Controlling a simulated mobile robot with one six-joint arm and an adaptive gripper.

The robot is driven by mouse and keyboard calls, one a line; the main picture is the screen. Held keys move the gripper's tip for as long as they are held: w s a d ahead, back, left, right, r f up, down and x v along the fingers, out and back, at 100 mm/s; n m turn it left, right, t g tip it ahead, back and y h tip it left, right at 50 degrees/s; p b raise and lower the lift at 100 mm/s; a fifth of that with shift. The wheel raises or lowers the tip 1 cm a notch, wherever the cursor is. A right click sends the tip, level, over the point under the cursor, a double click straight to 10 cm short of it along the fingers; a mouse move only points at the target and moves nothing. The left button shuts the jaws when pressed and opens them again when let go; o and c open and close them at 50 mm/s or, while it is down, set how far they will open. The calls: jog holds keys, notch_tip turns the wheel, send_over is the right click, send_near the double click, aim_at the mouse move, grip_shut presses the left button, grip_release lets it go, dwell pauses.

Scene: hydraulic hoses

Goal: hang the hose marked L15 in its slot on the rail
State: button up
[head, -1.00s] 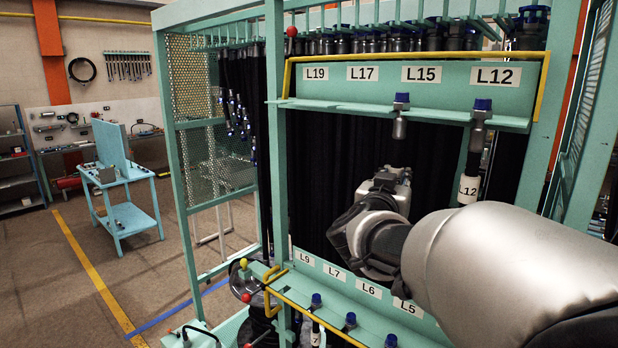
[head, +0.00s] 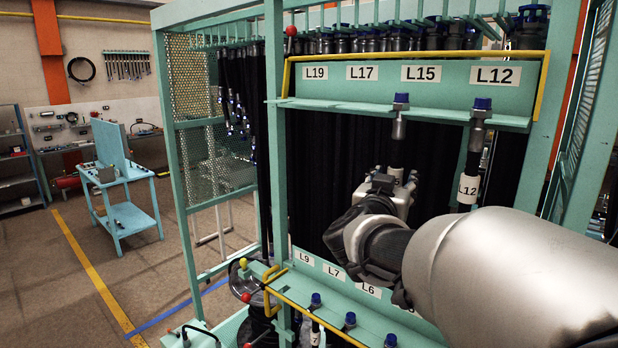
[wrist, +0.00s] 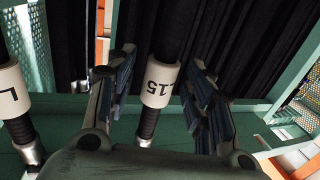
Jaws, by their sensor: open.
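The L15 hose's blue-capped metal fitting (head: 400,110) sits in the upper rail, below the L15 label (head: 421,74). Its black hose hangs down, and its white sleeve marked L15 (wrist: 160,82) shows clearly in the wrist view. My gripper (head: 397,182) is at the hose below the fitting in the head view. In the wrist view my gripper (wrist: 160,64) is open, with one finger on each side of the hose and visible gaps to both. The sleeve is mostly hidden by my gripper in the head view.
The L12 hose (head: 468,189) hangs close on the right in the head view; its sleeve is at left in the wrist view (wrist: 10,90). A lower rail (head: 340,285) carries blue-capped fittings. Dark hoses hang behind. A yellow bar (head: 420,55) runs above the labels.

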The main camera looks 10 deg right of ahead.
jog(key=v, duration=1.1)
jog(key=shift+r, duration=0.1)
jog(key=s+a+f+n+g+y+b, duration=0.1)
jog(key=s+a+f+n+y+b, duration=0.25)
jog(key=a+f+y+b, duration=0.5)
jog(key=s+a+f+n+y+b, duration=0.2)
jog(key=a+f+n+y+b, duration=0.3)
jog(key=f, duration=0.7)
jog(key=s+d+f+g+h+b, duration=0.1)
jog(key=s+f+g, duration=0.3)
jog(key=s+f, duration=0.5)
jog(key=s+d+f+m+g+h+b, duration=0.1)
jog(key=s+d+f+g+b, duration=0.2)
jog(key=s+f, duration=0.7)
notch_tip(320, 180, down, 2)
jog(key=shift+d+g+h+b, duration=0.2)
jog(key=shift+g+h+b, duration=0.15)
jog(key=shift+g+b, duration=0.45)
